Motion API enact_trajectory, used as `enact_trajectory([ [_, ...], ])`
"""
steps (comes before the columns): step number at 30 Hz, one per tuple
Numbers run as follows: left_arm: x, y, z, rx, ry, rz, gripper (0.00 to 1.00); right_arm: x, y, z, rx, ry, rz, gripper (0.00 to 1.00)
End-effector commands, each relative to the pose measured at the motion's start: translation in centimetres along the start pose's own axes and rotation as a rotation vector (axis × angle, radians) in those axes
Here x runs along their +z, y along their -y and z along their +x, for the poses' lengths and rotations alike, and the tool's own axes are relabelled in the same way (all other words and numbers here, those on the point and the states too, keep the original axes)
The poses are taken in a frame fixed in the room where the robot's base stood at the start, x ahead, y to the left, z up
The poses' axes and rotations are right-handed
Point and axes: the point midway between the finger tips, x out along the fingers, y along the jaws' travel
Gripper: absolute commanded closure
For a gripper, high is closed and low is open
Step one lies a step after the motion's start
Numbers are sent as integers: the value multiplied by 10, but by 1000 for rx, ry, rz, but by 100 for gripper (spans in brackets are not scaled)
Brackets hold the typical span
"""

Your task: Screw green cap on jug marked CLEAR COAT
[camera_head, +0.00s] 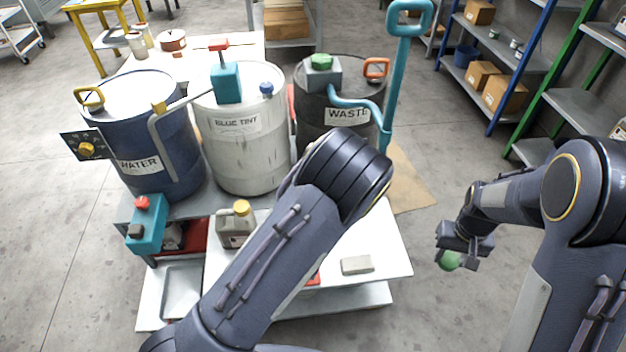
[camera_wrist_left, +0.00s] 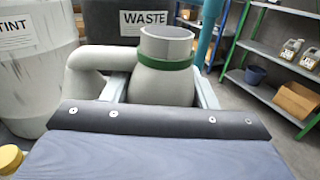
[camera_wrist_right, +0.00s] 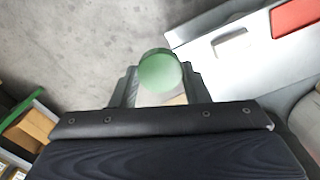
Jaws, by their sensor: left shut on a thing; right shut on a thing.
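My left gripper (camera_wrist_left: 162,90) is shut on a pale grey jug (camera_wrist_left: 165,82), with a finger on either side of its body. The jug's neck is uncapped and has a green ring (camera_wrist_left: 165,62) around it. No label shows on the visible side. In the head view, my left arm hides this gripper and jug. My right gripper (camera_head: 462,256) is shut on a green cap (camera_head: 449,261), out over the floor right of the table. The cap shows round between the fingertips in the right wrist view (camera_wrist_right: 160,70). Cap and jug are apart.
Drums marked WATER (camera_head: 150,130), BLUE TINT (camera_head: 236,150) and WASTE (camera_head: 336,120) stand along the table's back. A yellow-capped jug (camera_head: 236,227) and a grey block (camera_head: 357,264) stand on the white table top (camera_head: 390,245). Shelves (camera_head: 515,60) stand at the right; floor between is clear.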

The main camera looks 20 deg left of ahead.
Motion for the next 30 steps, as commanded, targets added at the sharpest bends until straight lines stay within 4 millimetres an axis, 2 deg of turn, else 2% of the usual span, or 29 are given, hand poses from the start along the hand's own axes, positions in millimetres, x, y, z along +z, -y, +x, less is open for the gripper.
enact_trajectory([
  [9, -30, 42, 4, -185, 5, 9, 100, 0, 0, 0, 0, 0, 0, 79],
  [15, -45, 60, 6, -272, 5, 5, 100, 0, 0, 0, 0, 0, 0, 79],
  [21, -50, 68, 7, -306, 7, 1, 100, 0, 0, 0, 0, 0, 0, 79],
  [30, -52, 68, 7, -306, 2, -1, 100, 0, 0, 0, 0, 0, 0, 79],
])
